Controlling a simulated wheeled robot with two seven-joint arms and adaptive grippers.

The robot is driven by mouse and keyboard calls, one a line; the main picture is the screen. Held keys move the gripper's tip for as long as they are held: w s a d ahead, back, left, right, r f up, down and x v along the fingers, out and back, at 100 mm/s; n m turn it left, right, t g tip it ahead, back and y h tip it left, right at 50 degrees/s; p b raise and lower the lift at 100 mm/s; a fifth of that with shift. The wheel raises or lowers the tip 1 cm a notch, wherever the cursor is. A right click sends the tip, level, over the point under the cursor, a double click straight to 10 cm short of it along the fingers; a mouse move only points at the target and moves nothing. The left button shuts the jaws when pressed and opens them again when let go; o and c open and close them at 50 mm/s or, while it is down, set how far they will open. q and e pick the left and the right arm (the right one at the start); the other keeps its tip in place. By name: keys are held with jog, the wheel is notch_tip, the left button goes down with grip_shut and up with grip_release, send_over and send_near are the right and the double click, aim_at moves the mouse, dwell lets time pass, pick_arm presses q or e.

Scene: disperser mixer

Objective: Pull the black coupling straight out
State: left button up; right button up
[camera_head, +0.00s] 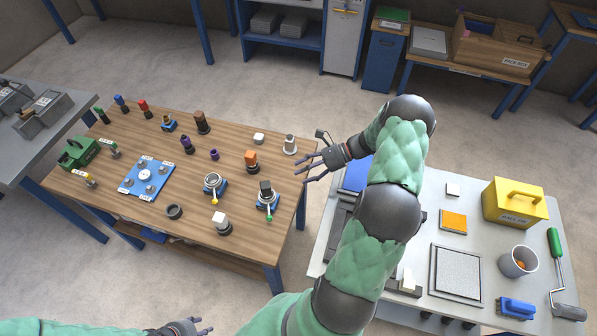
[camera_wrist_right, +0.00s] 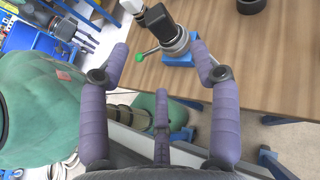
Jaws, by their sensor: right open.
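A black coupling (camera_head: 265,187) sits upright in a grey socket on a small blue base near the right end of the wooden table. A lever with a green knob (camera_head: 269,217) sticks out of this fixture toward the front. In the right wrist view the black coupling (camera_wrist_right: 160,19) stands in the grey round socket (camera_wrist_right: 177,42), beyond my fingers. My right gripper (camera_head: 312,163) is open and empty, to the right of and behind the coupling, near the table's right edge. It does not touch the coupling. My left gripper (camera_head: 200,327) shows partly at the bottom edge, away from the table.
A similar blue-based fixture with a yellow-knobbed lever (camera_head: 213,184) stands left of the coupling. An orange-topped part (camera_head: 251,160) stands behind it and a white-topped part (camera_head: 220,222) in front. A grey table (camera_head: 470,190) with a yellow box (camera_head: 514,203) lies to the right.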

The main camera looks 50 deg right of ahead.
aim_at(266, 191)
jog(key=x, duration=1.1)
jog(key=shift+s+r+b, duration=0.1)
jog(key=shift+b, duration=0.25)
jog(key=shift+s, duration=0.1)
grip_shut()
jog(key=c, duration=0.7)
grip_release()
jog(key=shift+c, duration=0.2)
jog(key=shift+s+a, duration=0.1)
grip_shut()
jog(key=shift+r, duration=0.1)
